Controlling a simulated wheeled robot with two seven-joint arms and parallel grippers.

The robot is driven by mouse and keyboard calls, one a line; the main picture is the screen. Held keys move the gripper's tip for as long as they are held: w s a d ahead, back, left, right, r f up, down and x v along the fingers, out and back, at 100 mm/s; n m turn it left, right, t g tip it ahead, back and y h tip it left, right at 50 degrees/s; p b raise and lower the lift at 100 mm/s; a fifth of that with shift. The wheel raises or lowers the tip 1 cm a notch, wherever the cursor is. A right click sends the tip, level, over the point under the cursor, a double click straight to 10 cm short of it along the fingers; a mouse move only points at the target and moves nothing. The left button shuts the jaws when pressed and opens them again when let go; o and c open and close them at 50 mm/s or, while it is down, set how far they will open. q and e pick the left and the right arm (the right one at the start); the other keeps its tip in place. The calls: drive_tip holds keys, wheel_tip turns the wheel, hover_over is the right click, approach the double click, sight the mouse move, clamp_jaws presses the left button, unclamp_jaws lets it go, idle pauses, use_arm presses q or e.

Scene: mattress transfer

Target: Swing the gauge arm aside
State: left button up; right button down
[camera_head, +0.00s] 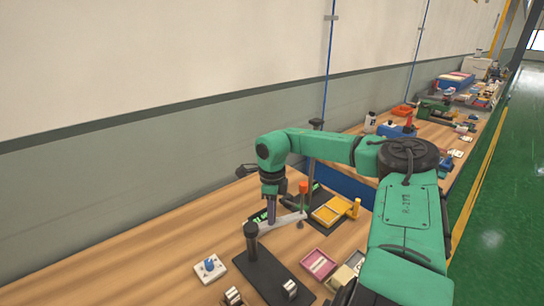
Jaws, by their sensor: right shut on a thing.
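The gauge arm (287,220) is a pale grey bar running from near a black post (251,242) towards the right, just above the table. The post stands on a dark base plate (270,277). My right gripper (271,218) points down beside the post, with its fingers shut on the bar. The fingertips are small, and the exact contact is hard to make out. My left gripper is out of view.
An orange-topped post (303,188) and a yellow tray (328,211) stand close behind the bar. A pink tray (318,264) lies to the right of the plate, and a white block with a blue knob (209,268) to its left. The wooden table (120,265) is clear at far left.

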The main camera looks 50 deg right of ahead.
drive_tip(key=shift+r, duration=0.15)
drive_tip(key=c, duration=0.7)
unclamp_jaws()
drive_tip(key=shift+c, duration=0.2)
wheel_tip(320, 180, up, 14)
drive_tip(key=b, duration=0.1)
drive_tip(key=shift+r+b, duration=0.25)
drive_tip(key=shift+b, duration=0.15)
drive_tip(key=shift+f, duration=0.1)
